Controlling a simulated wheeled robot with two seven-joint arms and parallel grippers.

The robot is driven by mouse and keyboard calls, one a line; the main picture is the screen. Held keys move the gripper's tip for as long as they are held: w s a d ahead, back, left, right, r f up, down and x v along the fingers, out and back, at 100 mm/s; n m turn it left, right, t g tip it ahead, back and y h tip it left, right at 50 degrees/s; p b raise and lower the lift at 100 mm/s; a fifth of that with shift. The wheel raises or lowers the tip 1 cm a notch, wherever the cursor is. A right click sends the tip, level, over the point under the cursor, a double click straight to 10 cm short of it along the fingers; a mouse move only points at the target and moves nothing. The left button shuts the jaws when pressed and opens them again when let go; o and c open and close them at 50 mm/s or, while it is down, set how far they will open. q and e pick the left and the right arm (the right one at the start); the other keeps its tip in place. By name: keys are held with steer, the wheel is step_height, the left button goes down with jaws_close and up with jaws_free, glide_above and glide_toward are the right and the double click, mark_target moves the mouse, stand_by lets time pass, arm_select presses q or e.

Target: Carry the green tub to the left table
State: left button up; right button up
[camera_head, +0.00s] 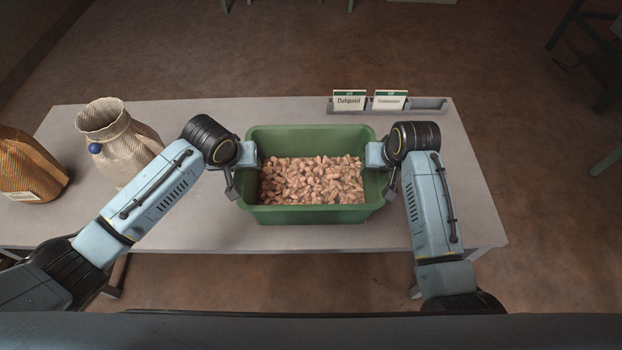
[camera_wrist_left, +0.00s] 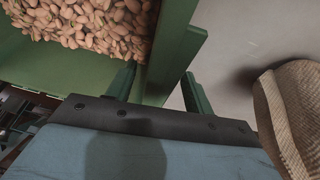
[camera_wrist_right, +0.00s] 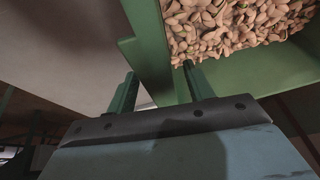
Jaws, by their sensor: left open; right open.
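The green tub (camera_head: 308,214), filled with pistachio-like nuts (camera_head: 312,180), sits upright on the grey table (camera_head: 200,232). My left gripper (camera_head: 241,172) is at the tub's left wall. In the left wrist view its open fingers (camera_wrist_left: 160,88) stand on either side of the tub wall (camera_wrist_left: 170,45). My right gripper (camera_head: 383,170) is at the right wall. In the right wrist view its open fingers (camera_wrist_right: 160,88) likewise stand on either side of the wall (camera_wrist_right: 148,45). I cannot tell which table is the left one.
A woven sack (camera_head: 120,150) with a blue ball stands left of the tub, near my left arm. An orange-brown bag (camera_head: 28,170) stands at the far left. A card holder (camera_head: 428,104) with two label cards lies at the back right. The table's right part is clear.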

arm_select(q)
steer(key=shift+w+f, duration=0.2)
steer(key=shift+f, duration=0.3)
arm_select(e)
steer(key=shift+w+f, duration=0.2)
steer(key=shift+f, duration=0.3)
arm_select(q)
steer(key=shift+c, duration=0.4)
arm_select(e)
steer(key=shift+c, duration=0.4)
arm_select(q)
jaws_close()
arm_select(e)
jaws_close()
arm_select(q)
steer(key=shift+r, duration=0.1)
arm_select(e)
steer(key=shift+r, duration=0.1)
